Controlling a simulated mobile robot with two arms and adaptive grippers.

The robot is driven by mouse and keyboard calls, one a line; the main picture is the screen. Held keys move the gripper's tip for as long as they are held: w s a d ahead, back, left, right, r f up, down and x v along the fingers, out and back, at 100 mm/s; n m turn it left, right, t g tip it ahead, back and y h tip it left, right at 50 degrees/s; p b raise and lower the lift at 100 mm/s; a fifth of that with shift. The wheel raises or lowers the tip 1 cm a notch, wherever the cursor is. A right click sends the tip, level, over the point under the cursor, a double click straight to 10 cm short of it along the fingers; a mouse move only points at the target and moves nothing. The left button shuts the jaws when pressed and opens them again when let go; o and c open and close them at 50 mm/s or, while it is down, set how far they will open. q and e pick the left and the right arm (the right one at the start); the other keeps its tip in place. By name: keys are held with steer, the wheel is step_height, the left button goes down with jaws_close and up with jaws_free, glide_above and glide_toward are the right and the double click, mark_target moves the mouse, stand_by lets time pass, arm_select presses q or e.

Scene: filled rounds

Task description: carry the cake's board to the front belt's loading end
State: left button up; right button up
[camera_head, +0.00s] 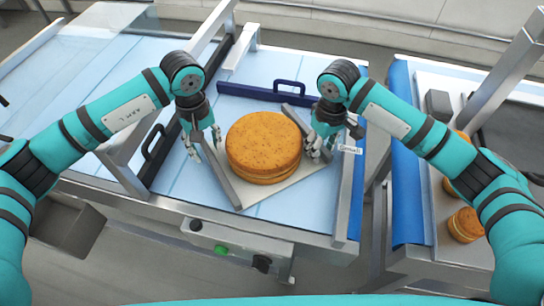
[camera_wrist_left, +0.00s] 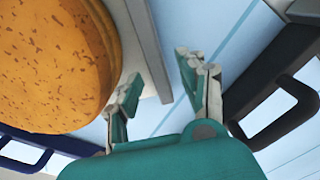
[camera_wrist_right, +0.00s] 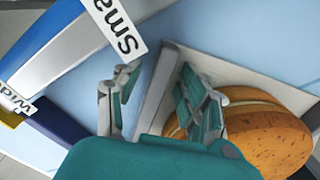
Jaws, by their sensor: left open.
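A round, golden-brown two-layer cake (camera_head: 263,147) sits on a pale board (camera_head: 290,192) that lies on a light blue belt (camera_head: 222,106). Grey bars run along two sides of the board, the left bar (camera_head: 222,180) and the right bar (camera_head: 297,118). My left gripper (camera_head: 207,146) is open at the left bar; in the left wrist view the bar (camera_wrist_left: 148,45) ends between its spread fingers. My right gripper (camera_head: 320,152) is open at the right bar; in the right wrist view the bar (camera_wrist_right: 157,90) lies between its fingers. Neither looks closed on a bar.
A dark blue handle bar (camera_head: 265,94) crosses behind the cake. A black handled bar (camera_head: 153,150) stands left. A "Small" label (camera_wrist_right: 120,28) is beside my right gripper. Another blue-edged surface (camera_head: 408,180) with small cakes (camera_head: 465,225) is right, across a gap.

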arm_select(q)
steer(key=r, duration=0.5)
steer(key=shift+w+r, duration=0.15)
steer(key=shift+w, duration=0.05)
arm_select(e)
steer(key=shift+d, duration=0.1)
arm_select(q)
steer(key=shift+r, duration=0.3)
arm_select(e)
steer(key=shift+r, duration=0.3)
step_height(320, 180, up, 11)
steer(key=shift+r, duration=0.2)
